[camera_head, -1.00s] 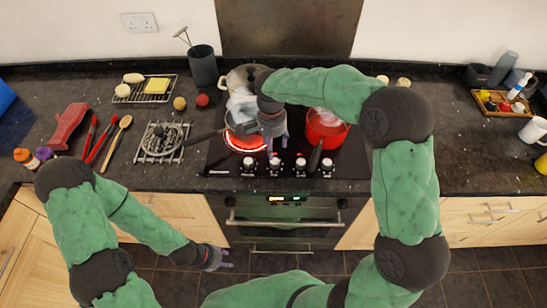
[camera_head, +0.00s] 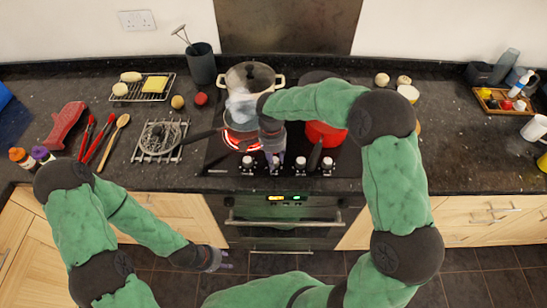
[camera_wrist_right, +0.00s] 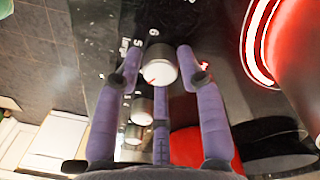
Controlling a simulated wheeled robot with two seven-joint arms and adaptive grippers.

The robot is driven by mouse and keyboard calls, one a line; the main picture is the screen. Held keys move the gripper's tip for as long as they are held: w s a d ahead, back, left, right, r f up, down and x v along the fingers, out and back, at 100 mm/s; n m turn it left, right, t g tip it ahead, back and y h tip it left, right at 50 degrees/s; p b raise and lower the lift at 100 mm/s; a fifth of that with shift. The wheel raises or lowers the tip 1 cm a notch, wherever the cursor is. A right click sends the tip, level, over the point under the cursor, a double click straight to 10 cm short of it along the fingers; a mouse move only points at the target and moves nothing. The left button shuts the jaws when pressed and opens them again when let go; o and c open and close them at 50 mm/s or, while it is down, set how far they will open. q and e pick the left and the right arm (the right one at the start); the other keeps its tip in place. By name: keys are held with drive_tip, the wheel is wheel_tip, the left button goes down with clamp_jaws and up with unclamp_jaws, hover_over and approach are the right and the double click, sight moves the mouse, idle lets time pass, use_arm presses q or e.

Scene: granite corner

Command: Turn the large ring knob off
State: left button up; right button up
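A row of several silver knobs (camera_head: 301,163) runs along the front edge of the black cooktop (camera_head: 345,170). The large ring (camera_head: 240,141) at the front left glows red under a dark pan. Its glow also shows at the upper right of the right wrist view (camera_wrist_right: 256,45). My right gripper (camera_head: 273,158) is over the left part of the knob row. In the right wrist view its purple fingers are spread around one knob (camera_wrist_right: 158,63); contact is unclear. I cannot tell which knob it is. My left gripper (camera_head: 222,259) is low in front of the oven, open and empty.
A lidded pot (camera_head: 250,76) stands at the back left of the hob and a red pot (camera_head: 325,133) on the right, partly behind my arm. Steam rises near the pan.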

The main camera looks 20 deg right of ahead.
drive_tip(key=c, duration=0.4)
drive_tip(key=shift+c, duration=0.2)
drive_tip(key=n+p, duration=0.1)
drive_tip(key=n, duration=0.4)
drive_tip(key=shift+s+n, duration=0.1)
drive_tip(key=shift+n, duration=0.3)
drive_tip(key=n+p, duration=0.2)
drive_tip(key=n, duration=0.4)
drive_tip(key=shift+s+t, duration=0.1)
drive_tip(key=shift+t, duration=0.2)
drive_tip(key=n+p, duration=0.1)
drive_tip(key=n, duration=0.4)
drive_tip(key=shift+n+p, duration=0.35)
drive_tip(key=shift+n, duration=0.05)
drive_tip(key=n+p, duration=0.2)
drive_tip(key=n, duration=0.4)
drive_tip(key=shift+d+f, duration=0.1)
drive_tip(key=shift+n+p, duration=0.3)
